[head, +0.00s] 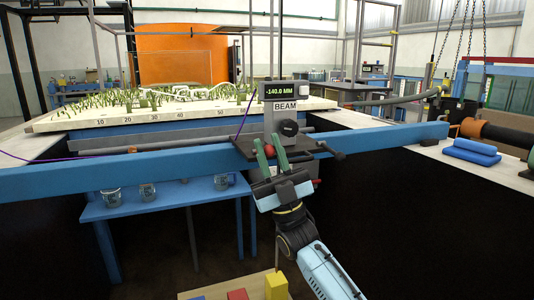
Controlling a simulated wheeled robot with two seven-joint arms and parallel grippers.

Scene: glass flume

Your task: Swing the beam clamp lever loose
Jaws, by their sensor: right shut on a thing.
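The beam carriage (283,112) is a grey post with a black dial, a "BEAM" label and a readout of -140.0 MM. It stands on a dark plate on the blue beam (110,176). A red ball knob (268,149), which looks like the end of the clamp lever, shows at the front of the plate. My right gripper (270,151) reaches up from below, its green fingers on either side of this knob and shut on it. The lever's arm is hidden by the knob and fingers. My left gripper is not in view.
A black crank handle (330,150) sticks out just right of my right gripper. Blue pads (470,152) lie on the right ledge. Below stand a blue bench (165,208) with glass jars and a tray with a yellow block (276,286). Dark open space lies under the beam.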

